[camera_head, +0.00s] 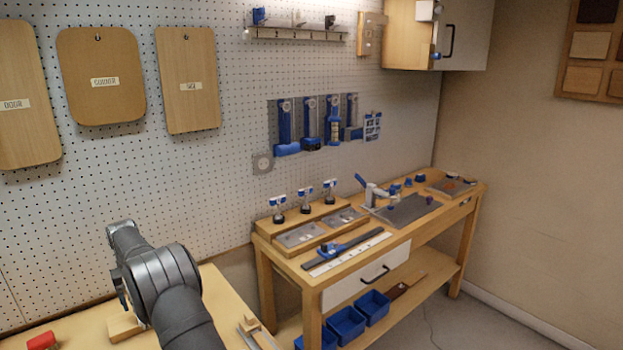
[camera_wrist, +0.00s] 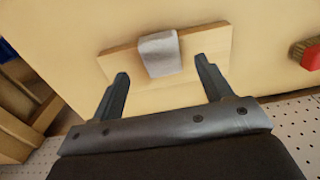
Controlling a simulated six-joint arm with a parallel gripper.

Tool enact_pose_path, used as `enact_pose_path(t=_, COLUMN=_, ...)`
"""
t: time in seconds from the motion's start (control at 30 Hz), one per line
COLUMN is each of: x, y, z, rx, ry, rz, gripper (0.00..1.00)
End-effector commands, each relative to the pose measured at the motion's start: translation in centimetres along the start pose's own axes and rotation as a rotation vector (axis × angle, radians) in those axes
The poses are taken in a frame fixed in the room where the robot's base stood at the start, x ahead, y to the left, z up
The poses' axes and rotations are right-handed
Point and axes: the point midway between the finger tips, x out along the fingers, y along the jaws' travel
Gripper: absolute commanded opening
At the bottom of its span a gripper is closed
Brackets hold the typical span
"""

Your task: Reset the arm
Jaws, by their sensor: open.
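My gripper (camera_wrist: 164,85) is open in the wrist view, its two dark fingers spread wide with nothing between their tips. Just beyond the fingertips a flat wooden block (camera_wrist: 199,43) lies on the pale wooden bench top (camera_wrist: 70,25). A grey-white piece (camera_wrist: 159,54) is folded over the middle of the block. I cannot tell whether the fingers touch the block. In the head view my dark arm reaches over the near bench at lower left and hides the gripper's fingertips. Part of the block (camera_head: 124,326) shows beside the arm.
A red-topped brush-like object (camera_wrist: 307,54) lies to the right of the block; a red object also shows in the head view (camera_head: 42,341). The pegboard wall (camera_head: 215,185) stands close behind the arm. A second workbench (camera_head: 398,238) with tools stands to the right.

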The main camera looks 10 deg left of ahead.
Motion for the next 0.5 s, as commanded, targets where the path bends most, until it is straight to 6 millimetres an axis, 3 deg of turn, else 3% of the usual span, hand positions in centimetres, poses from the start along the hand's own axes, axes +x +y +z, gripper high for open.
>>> enact_pose_path(t=0.27, x=5.6, y=0.0, z=0.1, rx=0.0, ry=-0.002, rz=0.0, gripper=0.72)
enact_pose_path(t=0.5, x=2.7, y=0.0, z=0.0, rx=0.0, ry=0.002, rz=0.0, gripper=0.72)
